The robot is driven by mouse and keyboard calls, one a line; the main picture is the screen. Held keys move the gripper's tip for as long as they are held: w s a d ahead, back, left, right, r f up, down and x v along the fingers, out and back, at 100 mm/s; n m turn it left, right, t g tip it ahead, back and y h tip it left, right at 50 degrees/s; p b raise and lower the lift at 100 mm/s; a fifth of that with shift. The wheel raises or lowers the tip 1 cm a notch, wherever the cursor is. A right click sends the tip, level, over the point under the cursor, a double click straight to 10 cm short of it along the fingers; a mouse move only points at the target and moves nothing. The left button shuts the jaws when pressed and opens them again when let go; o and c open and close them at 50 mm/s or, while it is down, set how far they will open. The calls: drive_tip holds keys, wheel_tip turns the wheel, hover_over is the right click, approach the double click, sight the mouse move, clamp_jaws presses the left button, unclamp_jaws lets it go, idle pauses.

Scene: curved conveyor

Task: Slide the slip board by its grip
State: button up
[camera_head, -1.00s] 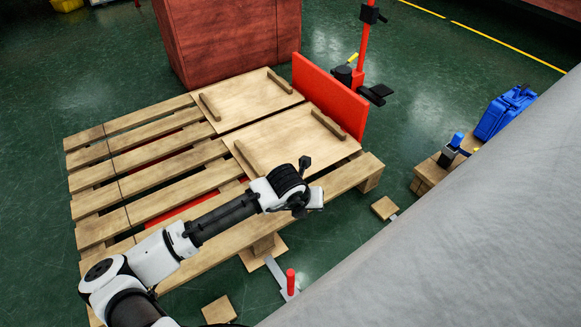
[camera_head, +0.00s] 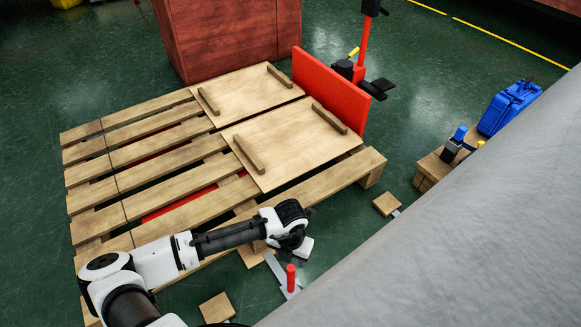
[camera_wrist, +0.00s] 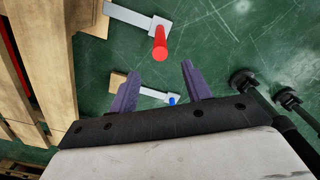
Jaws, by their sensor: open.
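Two flat plywood boards, a near one (camera_head: 293,150) and a far one (camera_head: 245,90), lie side by side on the pallet, each with two raised wooden bars. A grey flat strip with an upright red peg (camera_head: 291,277) lies low beside the pallet's near side. The red peg (camera_wrist: 160,43) also shows in the wrist view. I cannot tell which of these is the slip board's grip. My gripper (camera_wrist: 161,68) is open and empty, its purple fingers pointing toward the red peg, which stands beyond the fingertips. In the head view my wrist hides the fingertips.
The slatted wooden pallet (camera_head: 150,179) fills the middle. A red upright panel (camera_head: 330,94) stands behind the boards. A similar grey strip with a blue peg (camera_wrist: 172,99) shows between my fingers. Small wooden blocks (camera_head: 217,307) lie on the green floor. A grey surface fills the lower right.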

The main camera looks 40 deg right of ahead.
wheel_tip(320, 180, down, 12)
drive_tip(key=b, duration=0.3)
drive_tip(key=shift+f+b, duration=0.2)
drive_tip(key=shift+b, duration=0.1)
clamp_jaws()
